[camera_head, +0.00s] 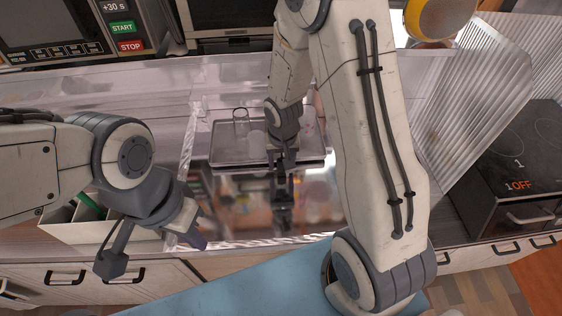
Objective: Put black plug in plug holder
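I cannot make out the black plug or the plug holder clearly in the head view. My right gripper (282,168) points down over the shiny sink at the front edge of the grey dish tray. Its fingertips are small and dark against the reflections, so I cannot tell whether it is open or holds something. My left gripper (192,238) hangs at the left front corner of the sink, pointing down and to the right. Its fingers are seen too poorly to tell whether they are apart, and no object shows clearly at them.
The grey dish tray (225,160) holds clear glasses (240,122). A white container (85,230) with green items stands left of the sink, behind my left arm. A ribbed clear panel (480,90) and a black hob (525,150) are at the right. A microwave (60,25) stands back left.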

